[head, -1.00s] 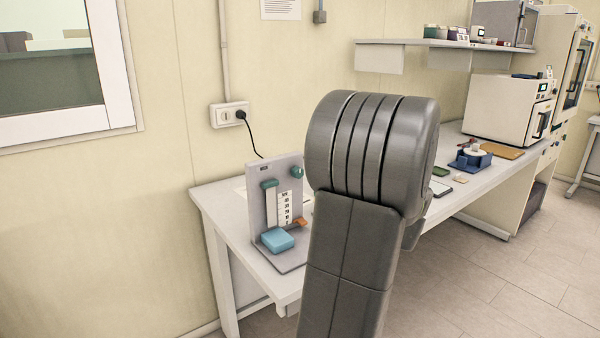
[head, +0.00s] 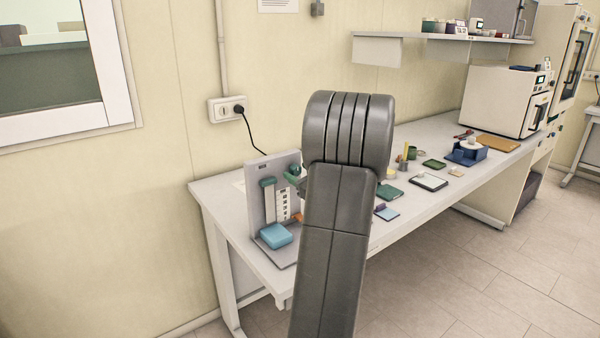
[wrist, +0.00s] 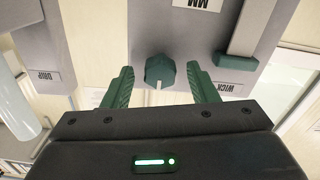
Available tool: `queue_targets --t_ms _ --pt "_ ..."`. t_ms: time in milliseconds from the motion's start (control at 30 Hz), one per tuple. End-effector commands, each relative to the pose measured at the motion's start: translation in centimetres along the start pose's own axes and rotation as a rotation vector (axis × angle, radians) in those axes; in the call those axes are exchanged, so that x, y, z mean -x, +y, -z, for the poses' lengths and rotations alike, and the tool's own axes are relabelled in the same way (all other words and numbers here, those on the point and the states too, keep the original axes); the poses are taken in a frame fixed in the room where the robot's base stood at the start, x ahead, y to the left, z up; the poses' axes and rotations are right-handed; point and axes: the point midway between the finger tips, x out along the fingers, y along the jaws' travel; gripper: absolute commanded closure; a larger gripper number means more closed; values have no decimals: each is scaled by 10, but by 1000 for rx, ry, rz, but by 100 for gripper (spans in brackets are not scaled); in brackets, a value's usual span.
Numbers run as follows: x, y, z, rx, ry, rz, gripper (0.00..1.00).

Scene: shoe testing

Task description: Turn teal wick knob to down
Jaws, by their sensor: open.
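The teal wick knob (wrist: 160,70) is a small faceted knob on a grey upright panel (wrist: 193,30). Its white pointer mark points to the bottom of the wrist view, where the panel lettering reads upside down. In the wrist view my gripper (wrist: 159,74) is open, with one green finger on each side of the knob and a gap on both sides. In the head view the knob (head: 293,172) is at the panel's upper right, and my arm hides most of the gripper.
The panel also carries a slider with a teal block (head: 268,182), a scale, and a light-blue block (head: 276,235) at its foot. The bench (head: 405,215) runs right with several small items and a white oven (head: 500,102). A wall socket (head: 226,109) is behind.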

Motion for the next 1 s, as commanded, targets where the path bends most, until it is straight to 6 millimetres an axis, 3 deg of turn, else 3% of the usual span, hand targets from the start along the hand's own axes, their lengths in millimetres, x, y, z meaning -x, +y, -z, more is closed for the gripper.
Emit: queue_targets --t_ms 100,300,333,667,1000 --pt "0 0 0 0 0 0 51" --pt "0 0 0 0 0 0 90" --pt "0 0 0 0 0 0 92" --pt "1 -1 -4 -25 1 -1 92" --pt "1 -2 -8 -156 3 -1 92"
